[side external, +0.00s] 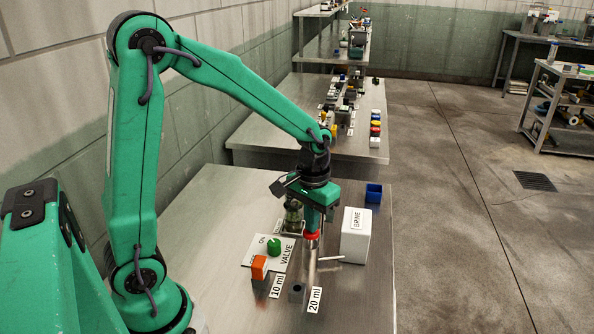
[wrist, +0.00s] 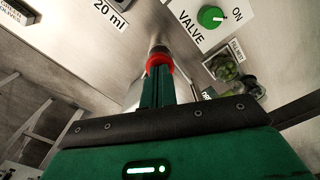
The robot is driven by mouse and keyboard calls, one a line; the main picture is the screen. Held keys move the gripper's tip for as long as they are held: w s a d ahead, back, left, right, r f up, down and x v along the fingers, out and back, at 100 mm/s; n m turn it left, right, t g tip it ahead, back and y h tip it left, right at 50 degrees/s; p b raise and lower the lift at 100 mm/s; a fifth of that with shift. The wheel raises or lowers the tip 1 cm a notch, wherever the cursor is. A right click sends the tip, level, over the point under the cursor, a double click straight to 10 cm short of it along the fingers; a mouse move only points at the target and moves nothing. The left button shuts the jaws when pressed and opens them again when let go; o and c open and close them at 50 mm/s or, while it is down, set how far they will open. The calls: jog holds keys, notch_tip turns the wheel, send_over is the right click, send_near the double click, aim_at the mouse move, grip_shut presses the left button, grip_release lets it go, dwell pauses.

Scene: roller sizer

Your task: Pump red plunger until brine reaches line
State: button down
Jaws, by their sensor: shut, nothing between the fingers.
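My gripper (side external: 312,228) points down over the steel bench, fingers shut with nothing between them. The red plunger (side external: 311,238) shows as a red top right at the fingertips. In the wrist view my shut fingers (wrist: 157,75) end at the red plunger top (wrist: 159,60), which sits on a metallic cylinder (wrist: 158,49). I cannot tell whether they touch. The white box marked BRINE (side external: 355,236) stands to the right. No brine level or line is discernible.
A VALVE plate (side external: 290,243) with a green knob (side external: 274,246) marked ON lies left of the gripper. An orange block (side external: 259,267), 10 ml label (side external: 277,286), 20 ml label (side external: 314,300) and grey holed block (side external: 297,293) are nearer. A blue bin (side external: 374,192) stands behind.

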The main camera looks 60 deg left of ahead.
jog(key=shift+f, duration=1.1)
jog(key=shift+r, duration=1.85)
jog(key=shift+r, duration=0.1)
jog(key=shift+r, duration=2.4)
